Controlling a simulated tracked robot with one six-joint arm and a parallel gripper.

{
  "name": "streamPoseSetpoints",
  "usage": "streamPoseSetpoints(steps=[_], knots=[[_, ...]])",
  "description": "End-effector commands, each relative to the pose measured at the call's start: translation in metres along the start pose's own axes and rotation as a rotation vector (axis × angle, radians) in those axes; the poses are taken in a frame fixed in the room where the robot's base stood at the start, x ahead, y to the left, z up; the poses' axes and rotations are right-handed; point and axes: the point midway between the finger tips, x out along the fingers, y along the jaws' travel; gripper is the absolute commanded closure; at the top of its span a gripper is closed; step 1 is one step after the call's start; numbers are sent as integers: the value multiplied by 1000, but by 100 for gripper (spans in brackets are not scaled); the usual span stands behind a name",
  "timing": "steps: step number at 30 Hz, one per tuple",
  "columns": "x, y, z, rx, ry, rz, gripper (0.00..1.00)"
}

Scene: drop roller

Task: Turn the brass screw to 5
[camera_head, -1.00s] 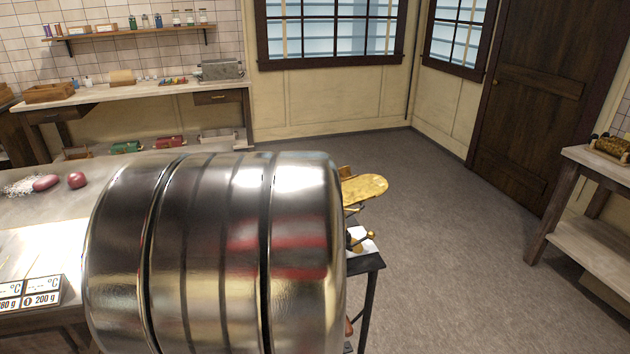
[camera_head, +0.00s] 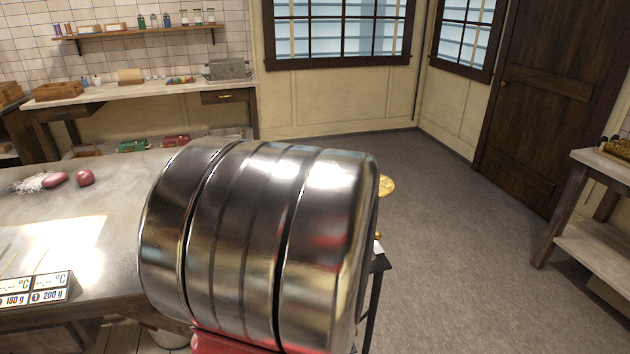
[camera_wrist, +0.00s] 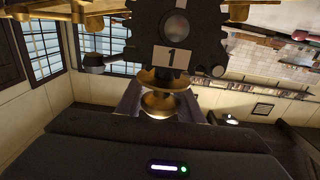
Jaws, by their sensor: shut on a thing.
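In the wrist view the brass screw (camera_wrist: 158,102) sits between the two fingers of my gripper (camera_wrist: 160,106), which is shut on it. Just above the screw is a dark toothed wheel (camera_wrist: 205,45) with a round hub and a white plate (camera_wrist: 171,58) reading "1". In the head view my own shiny arm covers the middle and hides the screw and my gripper. Only a brass piece (camera_head: 387,186) shows past its right edge.
Brass parts (camera_wrist: 45,10) fill the upper left of the wrist view. In the head view a metal-topped table (camera_head: 110,230) with red lumps (camera_head: 84,177) and a display (camera_head: 36,288) is at left. A side bench (camera_head: 605,170) stands at right.

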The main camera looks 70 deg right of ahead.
Motion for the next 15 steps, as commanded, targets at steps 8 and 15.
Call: streamPoseSetpoints(steps=[8,15], knots=[[0,-6,2,-1,-3,-139,89],[-1,-11,1,-1,-1,-274,89]])
